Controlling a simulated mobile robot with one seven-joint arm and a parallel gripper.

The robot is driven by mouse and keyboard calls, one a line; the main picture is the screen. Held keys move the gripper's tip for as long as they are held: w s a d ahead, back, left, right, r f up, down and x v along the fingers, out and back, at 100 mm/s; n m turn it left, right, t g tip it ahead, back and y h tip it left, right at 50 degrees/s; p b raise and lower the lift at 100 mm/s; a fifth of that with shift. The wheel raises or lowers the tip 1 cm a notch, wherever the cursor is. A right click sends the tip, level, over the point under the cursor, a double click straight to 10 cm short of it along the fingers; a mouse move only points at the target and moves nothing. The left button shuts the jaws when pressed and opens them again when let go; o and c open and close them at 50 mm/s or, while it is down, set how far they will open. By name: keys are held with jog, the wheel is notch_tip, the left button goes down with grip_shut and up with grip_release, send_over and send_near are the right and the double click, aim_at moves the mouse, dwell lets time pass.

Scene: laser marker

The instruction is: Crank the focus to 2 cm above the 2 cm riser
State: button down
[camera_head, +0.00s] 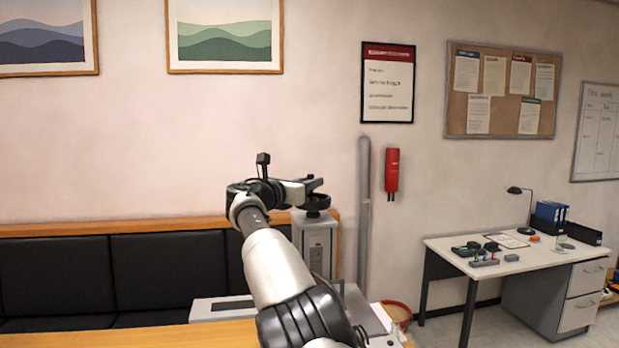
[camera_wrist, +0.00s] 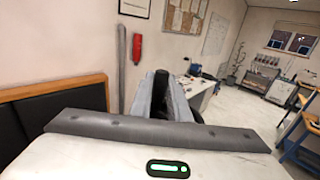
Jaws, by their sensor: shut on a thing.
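The laser marker's pale grey column (camera_head: 318,245) stands beyond the wooden worktop, with its white-grey base (camera_head: 222,308) partly behind my arm. A dark round handwheel or knob (camera_head: 316,203) sits at the column's top. My gripper (camera_head: 306,188) is right at this knob, above the column. In the wrist view my gripper (camera_wrist: 164,88) shows two grey fingers close together with something dark between them. It is shut on what appears to be the crank's dark handle; the fingers hide most of it. The riser, the focus height and any scale are not visible.
A wooden worktop (camera_head: 200,336) lies in front. A black padded bench (camera_head: 75,275) runs along the wall at left. A white desk (camera_head: 500,256) with small items stands at right.

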jog(key=shift+d+h, duration=0.1)
jog(key=shift+h, duration=0.2)
dwell(0.4)
jog(key=c, duration=1.7)
grip_release()
jog(key=shift+d, duration=0.1)
jog(key=shift+o, duration=0.2)
jog(key=shift+s+a+f+b, duration=0.25)
jog(key=shift+s+a+b, duration=0.15)
jog(key=shift+b, duration=0.2)
jog(key=b+v, duration=0.6)
jog(key=v, duration=1)
jog(key=shift+r, duration=0.45)
jog(key=shift+s+a, duration=0.1)
jog(key=shift+s, duration=0.05)
